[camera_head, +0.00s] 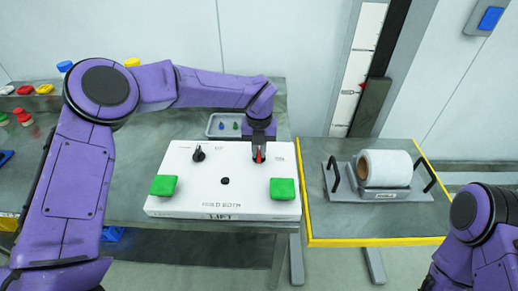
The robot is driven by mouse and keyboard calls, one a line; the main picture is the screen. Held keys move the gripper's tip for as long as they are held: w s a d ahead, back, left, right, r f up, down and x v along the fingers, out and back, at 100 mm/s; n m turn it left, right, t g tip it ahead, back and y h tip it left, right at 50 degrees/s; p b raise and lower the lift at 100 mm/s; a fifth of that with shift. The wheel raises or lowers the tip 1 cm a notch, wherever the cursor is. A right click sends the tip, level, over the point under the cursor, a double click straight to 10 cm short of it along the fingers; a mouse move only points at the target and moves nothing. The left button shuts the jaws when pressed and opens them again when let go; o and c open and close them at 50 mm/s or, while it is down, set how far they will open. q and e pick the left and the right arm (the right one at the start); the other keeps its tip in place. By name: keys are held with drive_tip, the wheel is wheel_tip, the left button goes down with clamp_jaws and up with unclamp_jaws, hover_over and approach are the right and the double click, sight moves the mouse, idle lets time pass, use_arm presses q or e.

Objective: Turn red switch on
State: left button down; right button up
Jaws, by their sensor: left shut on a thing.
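The red switch (259,156) is a small red knob at the back right of the white control panel (232,212). My left gripper (260,150) comes down over it from behind and is shut on it. The gripper covers part of the switch, so its exact setting is hard to see. A black switch (199,153) stands at the back left of the panel, apart from the gripper. My right arm shows at the lower right, but its gripper is outside the picture.
Green buttons, left (163,186) and right (283,189), sit on the panel. A grey tray (224,126) lies behind it. A yellow-edged platform (350,225) to the right bears a white drum (385,167) on a handled base. Coloured buttons lie far left.

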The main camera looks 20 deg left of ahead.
use_arm(q)
drive_tip(key=shift+m, duration=0.3)
drive_tip(key=m+p, duration=0.2)
drive_tip(key=m, duration=0.1)
drive_tip(key=shift+a+r+m, duration=0.1)
drive_tip(key=shift+m, duration=0.3)
drive_tip(key=m+p, duration=0.2)
drive_tip(key=m, duration=0.2)
drive_tip(key=shift+m, duration=0.3)
drive_tip(key=m+p, duration=0.1)
drive_tip(key=m, duration=0.3)
drive_tip(key=shift+p, duration=0.3)
drive_tip(key=shift+m+p, duration=0.7)
drive_tip(key=shift+m, duration=1.7)
drive_tip(key=c, duration=1.1)
unclamp_jaws()
drive_tip(key=shift+w, duration=0.15)
